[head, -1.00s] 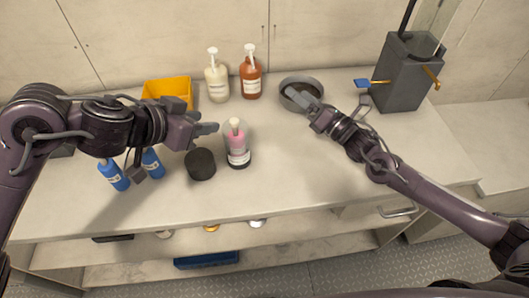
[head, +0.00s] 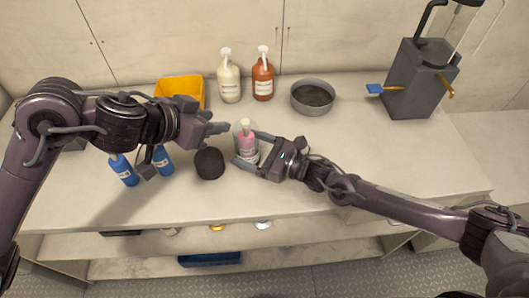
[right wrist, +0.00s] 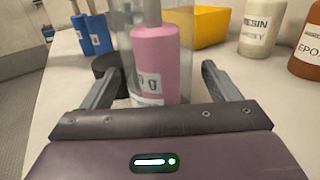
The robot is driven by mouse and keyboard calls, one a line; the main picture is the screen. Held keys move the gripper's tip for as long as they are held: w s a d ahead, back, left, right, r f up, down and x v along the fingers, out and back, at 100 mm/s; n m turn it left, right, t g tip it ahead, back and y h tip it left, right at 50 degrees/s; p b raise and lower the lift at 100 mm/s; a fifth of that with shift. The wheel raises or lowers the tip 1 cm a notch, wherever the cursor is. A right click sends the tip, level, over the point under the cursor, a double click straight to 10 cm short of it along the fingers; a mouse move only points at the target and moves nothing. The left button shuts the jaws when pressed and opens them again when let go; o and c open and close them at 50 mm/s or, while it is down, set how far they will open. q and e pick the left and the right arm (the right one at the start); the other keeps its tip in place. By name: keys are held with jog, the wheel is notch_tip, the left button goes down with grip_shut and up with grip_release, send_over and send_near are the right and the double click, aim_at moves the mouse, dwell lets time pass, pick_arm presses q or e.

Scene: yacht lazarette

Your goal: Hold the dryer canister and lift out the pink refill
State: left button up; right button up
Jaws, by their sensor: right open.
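The clear dryer canister (head: 236,130) stands upright on the counter with the pink refill (head: 247,145) inside it; a pale knob tops the refill. In the right wrist view, the pink refill (right wrist: 157,60) shows through the clear wall (right wrist: 187,50). My right gripper (head: 254,150) is open, its fingers on either side of the canister, with gaps showing in the right wrist view (right wrist: 165,88). My left gripper (head: 222,124) is open beside the canister's top, at its left, with nothing between its fingers. Whether its fingertips touch the canister is unclear.
A black round cap (head: 209,163) lies just left of the canister. Blue bottles (head: 124,171) stand further left. A yellow bin (head: 180,90), two pump bottles (head: 229,80) and a grey bowl (head: 313,96) are behind. A grey box with levers (head: 412,85) stands back right. The counter's right part is clear.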

jog(key=shift+x, duration=0.75)
jog(key=c, duration=1.3)
